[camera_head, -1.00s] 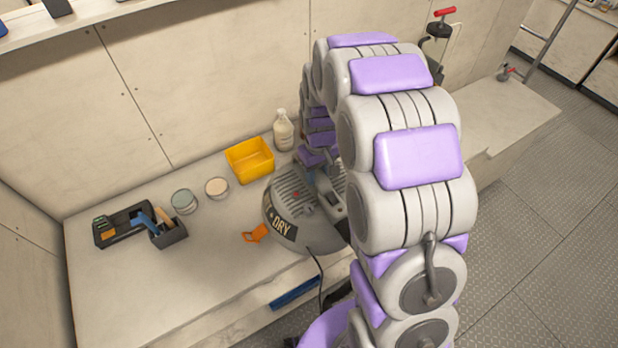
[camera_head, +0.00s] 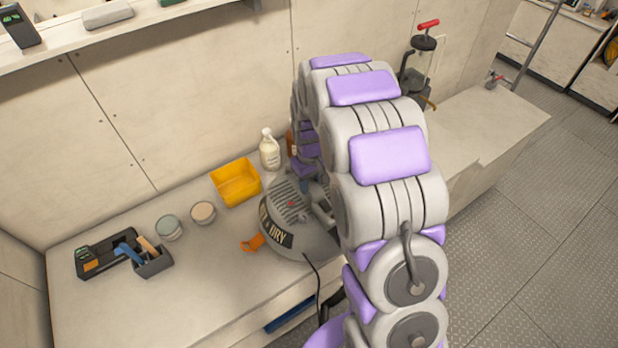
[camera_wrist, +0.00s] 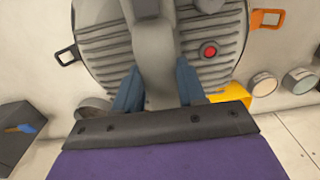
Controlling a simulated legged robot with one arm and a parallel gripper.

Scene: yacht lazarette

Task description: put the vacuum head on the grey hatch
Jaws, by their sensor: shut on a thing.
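The vacuum head (camera_head: 308,240) is a grey dome with a ribbed top, a red button, an orange latch and a WET & DRY label. It is over the bench in the head view, and I cannot tell whether its underside touches the bench. In the wrist view its ribbed top (camera_wrist: 105,48) fills the upper middle. My gripper (camera_wrist: 158,86) is shut on its grey handle, one blue finger on each side. In the head view the gripper is mostly hidden behind my arm. I cannot make out the grey hatch in either view.
A yellow bin (camera_head: 237,182), white bottle (camera_head: 270,152), two tins (camera_head: 203,213) and a black caddy (camera_head: 152,263) with tools stand on the bench (camera_head: 195,290). A pump canister (camera_head: 420,65) stands at the back right. The bench's front left is clear. A cord hangs from the head.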

